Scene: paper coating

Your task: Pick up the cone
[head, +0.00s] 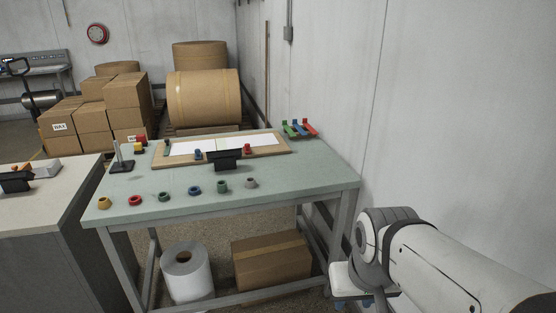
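Several small cone-shaped pieces with flat, cut-off tops stand in a row along the front of the green-topped table (300,192). From left to right they are a yellow cone (104,203), a red cone (135,200), a dark green cone (164,197), a blue cone (194,190), a green cone (221,187) and a grey cone (251,183). Nothing touches them. The frame does not tell which one is the cone meant. My arm shows at the lower right, away from the table top; my gripper's fingers are not visible.
A wooden board (272,151) with white paper lies behind the cones, with a black block (225,160) at its front. A metal post stand (121,160) is at left, coloured clamps (298,128) at back right. A wall is at right. A paper roll (187,272) and carton (271,262) sit below.

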